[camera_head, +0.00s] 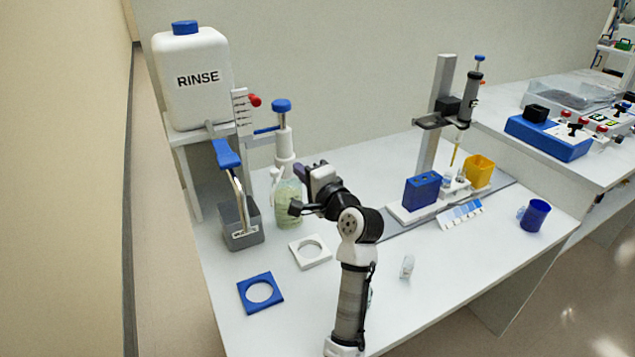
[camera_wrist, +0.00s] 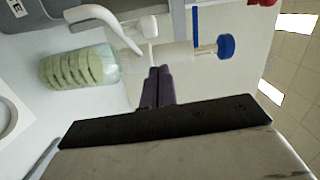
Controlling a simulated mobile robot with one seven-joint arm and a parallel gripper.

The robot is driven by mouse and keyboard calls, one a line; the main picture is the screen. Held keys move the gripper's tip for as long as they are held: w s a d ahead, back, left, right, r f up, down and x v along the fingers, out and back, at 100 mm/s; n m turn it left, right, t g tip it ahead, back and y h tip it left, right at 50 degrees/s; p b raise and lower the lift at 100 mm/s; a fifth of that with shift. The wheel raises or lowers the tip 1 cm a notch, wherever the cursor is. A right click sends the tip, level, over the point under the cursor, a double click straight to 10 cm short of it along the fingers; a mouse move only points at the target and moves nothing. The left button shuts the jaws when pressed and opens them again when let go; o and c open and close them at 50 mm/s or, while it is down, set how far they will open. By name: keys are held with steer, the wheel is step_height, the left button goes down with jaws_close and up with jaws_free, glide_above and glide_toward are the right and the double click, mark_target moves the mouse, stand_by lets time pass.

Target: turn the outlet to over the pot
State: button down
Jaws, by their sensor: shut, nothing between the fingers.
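The outlet is a curved white spout (camera_wrist: 103,17) on a dispenser with a white barrel and blue knob (camera_head: 281,105). In the wrist view, the spout reaches toward the grey box's side, its end bent down. The dispenser stands on a clear bottle with green contents (camera_head: 287,204). My gripper (camera_head: 302,172) is at the dispenser's near right. Its purple fingers (camera_wrist: 158,72) are shut and empty, tips close by the spout's root; I cannot tell if they touch. A small clear vessel (camera_head: 407,267) stands at the table's front; I cannot tell whether it is the pot.
A grey labelled box (camera_head: 242,228) stands left of the bottle, under a tap with a blue lever (camera_head: 227,153). A white holed plate (camera_head: 311,252) and a blue one (camera_head: 260,293) lie in front. A RINSE tank (camera_head: 194,80) is behind.

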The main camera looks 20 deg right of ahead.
mark_target(271, 174)
steer(key=shift+a, duration=1.35)
steer(key=shift+w+a, duration=0.1)
steer(key=a+p, duration=0.1)
steer(key=w+a+p, duration=0.1)
steer(key=a, duration=0.1)
steer(key=shift+w+a+r+p, duration=0.1)
steer(key=shift+w+a+p, duration=0.1)
steer(key=shift+p, duration=0.15)
steer(key=shift+w+a, duration=0.1)
steer(key=shift+a, duration=0.05)
steer(key=shift+f, duration=0.2)
